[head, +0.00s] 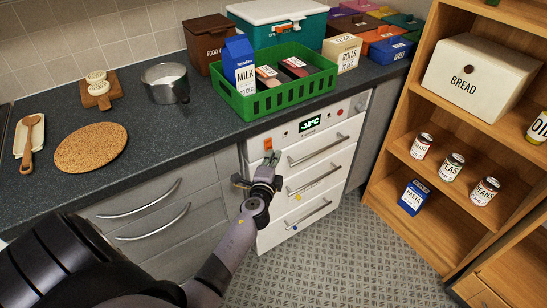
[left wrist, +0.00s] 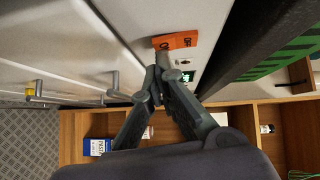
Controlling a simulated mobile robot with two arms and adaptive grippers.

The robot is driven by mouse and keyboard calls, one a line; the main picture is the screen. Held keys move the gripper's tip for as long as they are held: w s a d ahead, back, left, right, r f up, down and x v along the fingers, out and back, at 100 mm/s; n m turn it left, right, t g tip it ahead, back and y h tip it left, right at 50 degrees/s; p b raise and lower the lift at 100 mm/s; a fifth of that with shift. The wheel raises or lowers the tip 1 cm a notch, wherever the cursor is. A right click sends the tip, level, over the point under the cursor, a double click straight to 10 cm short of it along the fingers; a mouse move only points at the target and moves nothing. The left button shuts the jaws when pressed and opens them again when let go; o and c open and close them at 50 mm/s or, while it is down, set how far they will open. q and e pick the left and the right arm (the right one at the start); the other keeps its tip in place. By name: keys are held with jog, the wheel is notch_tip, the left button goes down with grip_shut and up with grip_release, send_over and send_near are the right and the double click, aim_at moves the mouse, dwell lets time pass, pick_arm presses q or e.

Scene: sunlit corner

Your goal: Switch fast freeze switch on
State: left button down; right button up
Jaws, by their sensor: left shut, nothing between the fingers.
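The white freezer (head: 292,225) stands under the dark worktop, its drawers shut. Its top panel carries an orange rocker switch (head: 268,144) at the left end and a lit green display (head: 311,124) reading about -18°C. In the left wrist view the orange switch (left wrist: 176,40) bears ON and OFF lettering; which side is pressed in I cannot tell. My left gripper (head: 271,160) is shut and empty, its tips just below the switch in the head view. The closed fingertips also show in the left wrist view (left wrist: 155,76), close to the switch; contact is not clear. My right gripper is not in view.
Drawer handles (head: 318,150) stick out below the panel. A green crate (head: 272,98) with a milk carton (head: 238,66) stands on the worktop above. A wooden shelf (head: 400,190) with cans stands at the right. The tiled floor in front is clear.

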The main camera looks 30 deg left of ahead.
pick_arm(q)
jog(key=shift+w+a+f+m+t+b, duration=0.25)
jog(key=shift+f+b, duration=0.35)
jog(key=shift+b, duration=1.4)
jog(key=shift+r+p, duration=0.4)
jog(key=shift+p, duration=0.1)
jog(key=v, duration=1.2)
